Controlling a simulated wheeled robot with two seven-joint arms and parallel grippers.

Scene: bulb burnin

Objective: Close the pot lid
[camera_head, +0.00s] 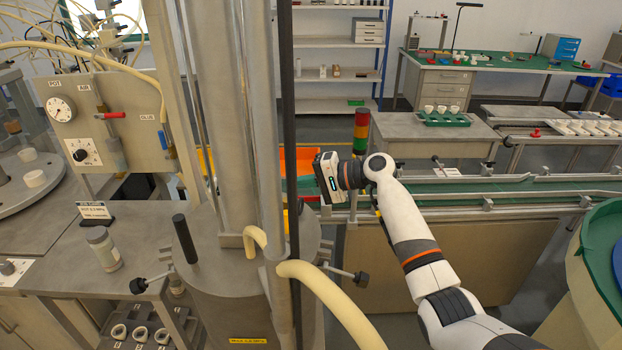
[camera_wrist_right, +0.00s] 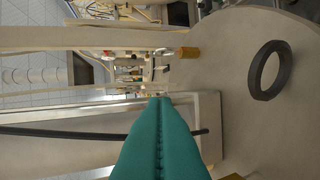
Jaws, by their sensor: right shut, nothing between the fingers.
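The grey metal pot (camera_head: 235,285) stands low in the middle of the head view, with a yellow label on its side. Its flat round top (camera_head: 215,243) sits below thick vertical columns. A black upright handle (camera_head: 184,238) stands at its left. I cannot tell whether the lid is fully down. Black-knobbed bolts (camera_head: 361,279) stick out at the sides. My right gripper (camera_head: 322,180) is beyond and right of the pot, apart from it. In the right wrist view its teal fingers (camera_wrist_right: 160,140) are together and empty. My left gripper is out of view.
A thick cream hose (camera_head: 325,300) curves in front of the pot. A red-yellow-green signal tower (camera_head: 361,132) and a conveyor (camera_head: 470,190) lie behind my right arm. A panel with a gauge (camera_head: 61,109) stands at left. The wrist view shows a dark ring (camera_wrist_right: 265,70).

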